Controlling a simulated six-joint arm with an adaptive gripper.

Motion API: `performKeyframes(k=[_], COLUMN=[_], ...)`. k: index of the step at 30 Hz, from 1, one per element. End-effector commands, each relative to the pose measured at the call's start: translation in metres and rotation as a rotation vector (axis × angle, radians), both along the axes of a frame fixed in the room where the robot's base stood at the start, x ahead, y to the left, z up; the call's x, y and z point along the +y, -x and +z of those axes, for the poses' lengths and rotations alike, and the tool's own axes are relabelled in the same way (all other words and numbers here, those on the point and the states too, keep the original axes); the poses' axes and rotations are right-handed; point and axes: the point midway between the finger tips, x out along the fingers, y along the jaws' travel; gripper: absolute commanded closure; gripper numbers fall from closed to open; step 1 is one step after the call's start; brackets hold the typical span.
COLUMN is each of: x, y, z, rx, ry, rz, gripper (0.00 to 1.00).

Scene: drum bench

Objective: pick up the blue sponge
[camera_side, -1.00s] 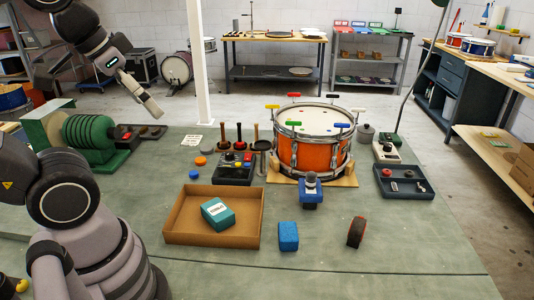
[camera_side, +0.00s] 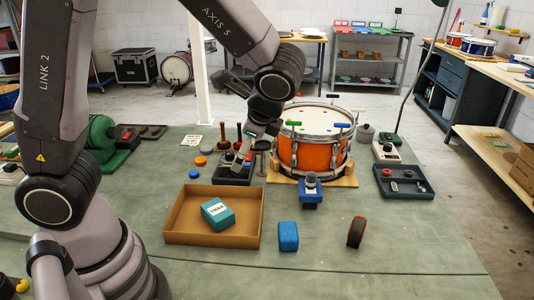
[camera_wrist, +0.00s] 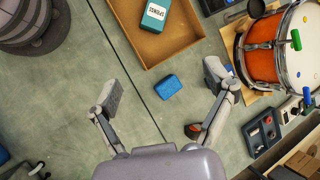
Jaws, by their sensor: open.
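The blue sponge (camera_side: 288,236) is a small block on the green bench mat, to the right of the cardboard tray in the side view. In the wrist view the blue sponge (camera_wrist: 168,86) lies between and ahead of my two spread fingers, clear of both. My gripper (camera_wrist: 166,92) is open and empty, high above the bench. In the side view my gripper (camera_side: 243,150) hangs in front of the control box area, up and to the left of the sponge.
A cardboard tray (camera_side: 213,240) holds a teal box (camera_side: 218,214). The mat in front is bare.

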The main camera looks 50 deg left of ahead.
Motion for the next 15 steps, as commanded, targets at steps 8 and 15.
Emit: performKeyframes(k=[8,15], x=[-0.076,-0.121], y=[-0.034,-0.027], z=[-0.118,-0.215], rx=[0.214,0.308], ry=[-0.407,-0.686], rz=[-0.503,-0.869], gripper=[0.17,0.17])
